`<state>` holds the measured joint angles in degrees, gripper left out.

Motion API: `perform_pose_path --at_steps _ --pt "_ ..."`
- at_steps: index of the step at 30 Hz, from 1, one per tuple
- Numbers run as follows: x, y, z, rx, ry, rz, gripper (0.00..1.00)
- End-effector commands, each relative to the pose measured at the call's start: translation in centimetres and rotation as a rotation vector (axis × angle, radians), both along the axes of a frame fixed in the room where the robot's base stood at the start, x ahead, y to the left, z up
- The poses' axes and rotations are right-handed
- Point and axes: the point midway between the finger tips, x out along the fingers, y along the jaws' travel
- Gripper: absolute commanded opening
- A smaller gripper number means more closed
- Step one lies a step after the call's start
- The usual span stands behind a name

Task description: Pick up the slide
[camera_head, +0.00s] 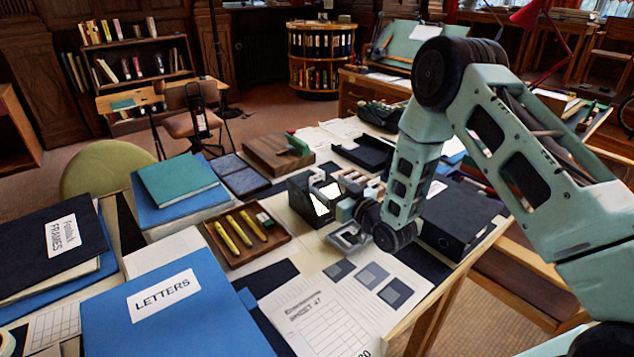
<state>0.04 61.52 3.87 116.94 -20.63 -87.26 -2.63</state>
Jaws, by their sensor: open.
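My gripper (347,222) is at the end of my pale green arm, low over the middle of the desk. Its fingers are small here and partly hidden by the wrist; I take it as open, and no held thing shows. It is just right of a black open-sided box (299,194) with bright white faces inside. A small grey dish-like item (349,239) lies just below the gripper. I cannot single out the slide with certainty; it may be among the small items by the box or hidden behind my wrist.
A wooden tray (212,232) with yellow markers lies left of the box. Blue folders (176,303) fill the front left. A printed sheet (318,310) lies flat in front. A dark box file (458,218) stands close right of my wrist, near the desk's right edge.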

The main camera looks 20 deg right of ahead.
Motion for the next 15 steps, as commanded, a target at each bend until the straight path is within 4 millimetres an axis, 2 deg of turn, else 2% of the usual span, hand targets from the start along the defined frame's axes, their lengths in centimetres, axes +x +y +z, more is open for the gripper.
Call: perform_pose_path --at_steps 7,15 --pt "3.4 1.2 0.0 0.001 -0.003 0.002 0.75" --pt "4.3 1.5 -0.2 0.0 -0.001 0.001 0.75"
